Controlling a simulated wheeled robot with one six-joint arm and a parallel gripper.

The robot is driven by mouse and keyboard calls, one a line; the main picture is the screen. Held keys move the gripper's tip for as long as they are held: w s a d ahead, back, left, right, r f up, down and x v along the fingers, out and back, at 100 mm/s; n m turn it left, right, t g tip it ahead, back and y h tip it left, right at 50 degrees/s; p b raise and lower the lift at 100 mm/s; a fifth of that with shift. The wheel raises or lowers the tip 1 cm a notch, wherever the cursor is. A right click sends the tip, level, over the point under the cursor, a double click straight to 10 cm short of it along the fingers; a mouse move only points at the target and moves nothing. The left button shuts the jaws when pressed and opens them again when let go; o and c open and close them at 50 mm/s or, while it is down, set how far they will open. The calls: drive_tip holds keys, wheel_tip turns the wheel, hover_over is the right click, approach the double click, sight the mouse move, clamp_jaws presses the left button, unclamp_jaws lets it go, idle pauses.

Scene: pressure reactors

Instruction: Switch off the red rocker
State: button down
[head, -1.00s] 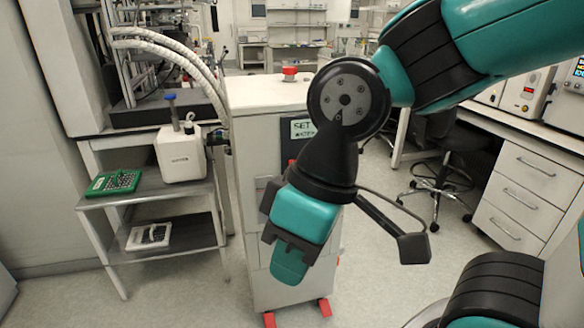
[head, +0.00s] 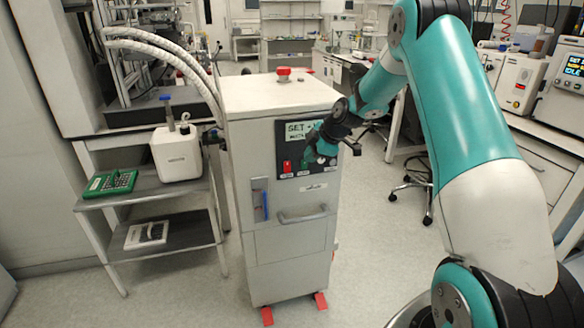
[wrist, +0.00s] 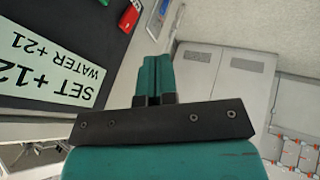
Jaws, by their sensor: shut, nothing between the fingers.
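The red rocker (head: 287,166) sits low on the left of the dark control panel (head: 284,142) on the front of the white cabinet (head: 285,240). My gripper (head: 311,156) is in front of the panel, to the right of the red rocker. In the wrist view my gripper (wrist: 153,62) has its teal fingers together and empty, apart from the red rocker. Whether the rocker is tilted on or off is too small to tell.
A display (wrist: 55,65) reads SET +12, WATER +21. A red knob (head: 283,74) tops the cabinet and a handle (head: 303,215) is below the panel. A shelf cart (head: 150,190) with a white jug (head: 178,155) stands left. Floor in front is clear.

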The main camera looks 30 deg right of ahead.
sight(287, 167)
drive_tip(key=shift+f, duration=0.1)
drive_tip(key=shift+w+a+f+p, duration=0.2)
drive_tip(key=shift+w+f+p, duration=0.55)
drive_tip(key=shift+w+f, duration=0.75)
drive_tip(key=shift+w+a+f+p, duration=0.15)
drive_tip(key=shift+w+f+p, duration=0.55)
drive_tip(key=shift+w+f, duration=0.8)
drive_tip(key=shift+w+a+f+p, duration=0.2)
drive_tip(key=shift+w+f+p, duration=0.55)
drive_tip(key=shift+w+f, duration=0.75)
